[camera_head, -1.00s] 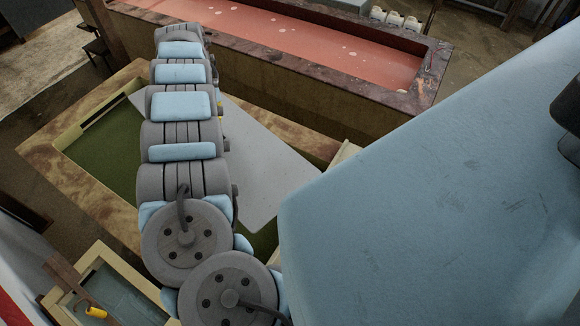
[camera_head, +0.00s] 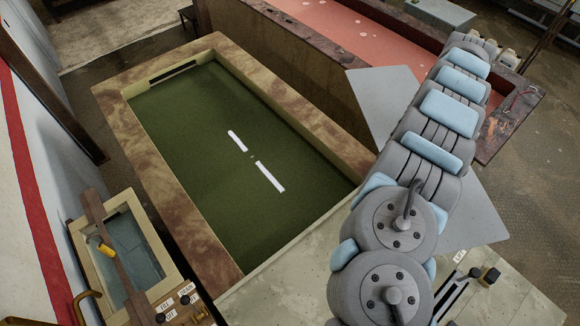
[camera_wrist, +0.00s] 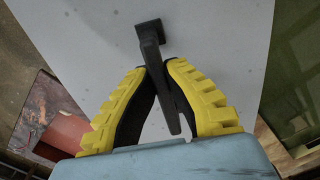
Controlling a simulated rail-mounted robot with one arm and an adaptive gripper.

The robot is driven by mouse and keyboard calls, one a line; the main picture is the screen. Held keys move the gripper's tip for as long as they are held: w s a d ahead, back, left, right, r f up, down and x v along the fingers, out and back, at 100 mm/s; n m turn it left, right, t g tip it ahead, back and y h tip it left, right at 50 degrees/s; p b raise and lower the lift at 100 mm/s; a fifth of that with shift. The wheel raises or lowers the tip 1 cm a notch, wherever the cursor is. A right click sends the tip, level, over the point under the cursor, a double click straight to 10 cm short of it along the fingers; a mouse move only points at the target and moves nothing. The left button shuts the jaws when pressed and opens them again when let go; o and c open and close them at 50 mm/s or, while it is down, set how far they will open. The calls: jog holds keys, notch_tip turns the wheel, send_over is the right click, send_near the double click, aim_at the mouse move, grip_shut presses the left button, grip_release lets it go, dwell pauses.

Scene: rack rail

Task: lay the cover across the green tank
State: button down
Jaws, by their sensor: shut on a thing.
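The green tank (camera_head: 190,200) stands left of centre in the head view, a rectangular basin with a brown stone rim and a green interior. Its top is uncovered, and white reflections show on the green. The cover (camera_head: 383,98) is a flat grey panel right of the tank, partly hidden behind my arm. In the wrist view the cover (camera_wrist: 75,35) fills much of the picture, with a black handle (camera_wrist: 152,50) on it. My gripper (camera_wrist: 165,85) has yellow-ribbed fingers and is shut on that handle. The gripper itself is hidden in the head view.
A long red-filled tank (camera_head: 355,35) lies behind, with a dark rim. A small framed basin (camera_head: 135,245) with a yellow-handled item stands at lower left. A pale counter (camera_head: 285,285) with labelled controls lies in front. A white wall with a red stripe is at far left.

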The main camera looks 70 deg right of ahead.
aim_at(386, 128)
jog(key=w+f+n, duration=0.1)
jog(key=w+n, duration=0.1)
jog(key=w+d+f+n, duration=0.1)
jog(key=w+n, duration=0.1)
jog(key=w, duration=0.1)
jog(key=w+d+f+n, duration=0.1)
jog(key=w+n, duration=0.1)
jog(key=w, duration=0.1)
jog(key=shift+f, duration=0.4)
jog(key=shift+w+f+n+b, duration=0.15)
jog(key=shift+w+f+n, duration=0.15)
jog(key=shift+w, duration=0.2)
jog(key=shift+w+f+n+b, duration=0.15)
jog(key=shift+w+n, duration=0.15)
jog(key=shift+w, duration=0.15)
jog(key=shift+w+a+f+n, duration=0.1)
jog(key=shift+w+f+n, duration=0.25)
jog(key=shift+w, duration=0.2)
jog(key=shift+w+a+f+n, duration=0.1)
jog(key=shift+w+f+n, duration=0.15)
jog(key=shift+w, duration=0.35)
jog(key=shift+w+a+f+n, duration=0.1)
jog(key=shift+w+f+n, duration=0.15)
jog(key=shift+w+n, duration=0.25)
jog(key=shift+w+a+f, duration=0.1)
jog(key=shift+w+f, duration=0.15)
jog(key=shift+w, duration=0.15)
jog(key=shift+w+n, duration=0.1)
jog(key=shift+n, duration=0.2)
